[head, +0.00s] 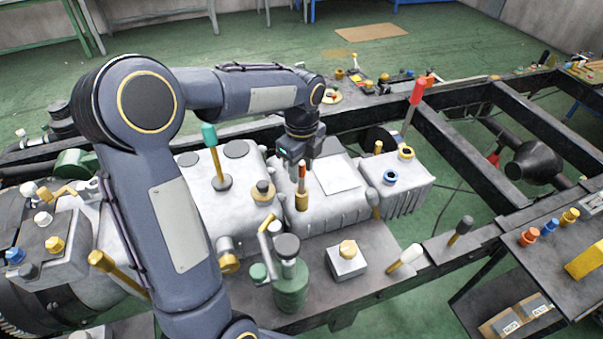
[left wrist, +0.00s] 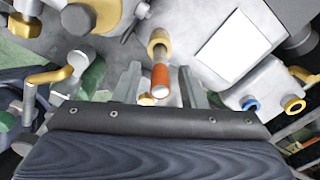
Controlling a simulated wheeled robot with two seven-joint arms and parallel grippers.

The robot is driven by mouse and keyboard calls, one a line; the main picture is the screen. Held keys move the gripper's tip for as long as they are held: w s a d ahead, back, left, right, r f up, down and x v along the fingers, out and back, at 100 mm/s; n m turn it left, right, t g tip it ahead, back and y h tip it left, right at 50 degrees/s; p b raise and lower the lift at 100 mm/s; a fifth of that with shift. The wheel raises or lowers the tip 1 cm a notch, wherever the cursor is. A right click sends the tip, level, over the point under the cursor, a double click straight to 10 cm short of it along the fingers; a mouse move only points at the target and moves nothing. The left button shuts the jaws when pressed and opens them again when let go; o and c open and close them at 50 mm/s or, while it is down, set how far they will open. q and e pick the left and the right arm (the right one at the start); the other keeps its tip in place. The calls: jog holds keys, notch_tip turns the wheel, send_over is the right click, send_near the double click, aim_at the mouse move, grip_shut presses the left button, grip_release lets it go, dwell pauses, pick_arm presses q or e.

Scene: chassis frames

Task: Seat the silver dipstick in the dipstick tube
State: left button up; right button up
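A dipstick (head: 302,173) with an orange-red grip and a white end stands upright at a brass tube (head: 301,202) on the grey engine block. In the left wrist view the dipstick (left wrist: 160,80) shows a short silver length between its grip and the brass tube mouth (left wrist: 158,41). Its lower part is hidden, so I cannot tell how deep it sits. My left gripper (head: 302,160) is above it, pointing down. In the left wrist view, its fingers (left wrist: 160,84) are on either side of the grip, with a gap on both sides. My right gripper is out of view.
A teal-handled rod (head: 209,137) stands left of the tube. A red-handled lever (head: 416,92) stands to the right. A green bottle-shaped part (head: 290,287) and a yellow-capped block (head: 347,260) are in front. A white sheet (head: 336,174) lies just right on the block.

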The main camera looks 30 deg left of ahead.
pick_arm(q)
notch_tip(320, 180, up, 9)
jog(key=shift+r, duration=0.15)
dwell(0.6)
